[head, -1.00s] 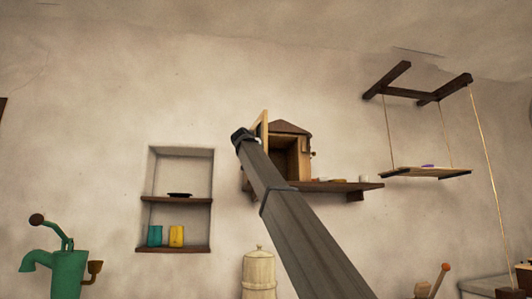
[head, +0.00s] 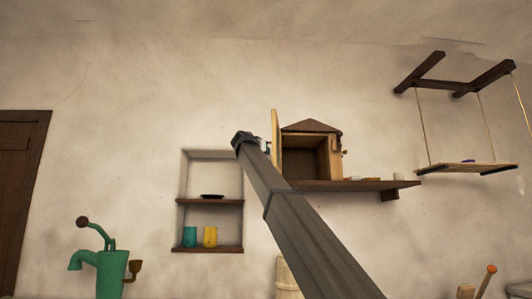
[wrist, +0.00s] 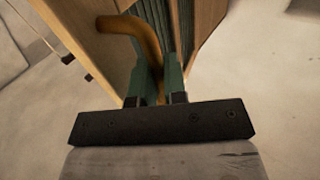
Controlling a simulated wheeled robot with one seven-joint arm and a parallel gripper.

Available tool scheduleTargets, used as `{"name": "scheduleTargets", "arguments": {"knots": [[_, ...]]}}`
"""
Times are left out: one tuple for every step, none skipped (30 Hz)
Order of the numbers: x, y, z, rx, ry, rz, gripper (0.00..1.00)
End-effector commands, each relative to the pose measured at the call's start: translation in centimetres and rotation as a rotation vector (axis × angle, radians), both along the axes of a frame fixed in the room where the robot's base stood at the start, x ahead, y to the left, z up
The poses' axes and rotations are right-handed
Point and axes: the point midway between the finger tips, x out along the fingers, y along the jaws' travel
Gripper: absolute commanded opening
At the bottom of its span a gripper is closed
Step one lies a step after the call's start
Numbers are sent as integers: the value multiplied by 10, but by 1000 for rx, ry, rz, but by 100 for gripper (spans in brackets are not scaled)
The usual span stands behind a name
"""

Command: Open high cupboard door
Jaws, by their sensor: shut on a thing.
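The high cupboard (head: 311,128) is a small wooden, house-shaped box with a dark peaked roof, standing on a wall shelf. Its pale door (head: 275,128) stands open at the left side, seen nearly edge-on, and the inside shows as an empty-looking brown hollow. In the wrist view the door panel (wrist: 92,48) fills the upper left, with a curved brass-brown handle (wrist: 138,30) on it. My gripper (wrist: 160,85) has its green fingers shut on the lower part of this handle. In the head view my arm hides most of the gripper.
The wall shelf (head: 355,185) holds a few small items right of the cupboard. A wall niche (head: 211,203) with cups and a dark dish lies left of it. A hanging shelf (head: 465,169) is at the right. A green pump (head: 111,272) stands at lower left.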

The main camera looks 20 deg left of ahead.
Motion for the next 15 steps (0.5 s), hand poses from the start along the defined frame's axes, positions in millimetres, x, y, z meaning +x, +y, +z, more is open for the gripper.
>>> {"name": "scheduleTargets", "arguments": {"knots": [[1,0,-1,-2,3,0,0],[1,0,-1,-2,3,0,0],[1,0,-1,-2,3,1,0],[1,0,-1,-2,3,1,0],[1,0,-1,-2,3,1,0],[1,0,-1,-2,3,1,22],[0,0,-1,-2,3,1,22],[0,0,-1,-2,3,1,22],[0,0,-1,-2,3,1,22],[0,0,-1,-2,2,1,22],[0,0,-1,-2,2,1,22],[0,0,-1,-2,2,1,22],[0,0,-1,-2,2,1,22],[0,0,-1,-1,2,1,22],[-1,0,-1,-1,1,1,22]]}}
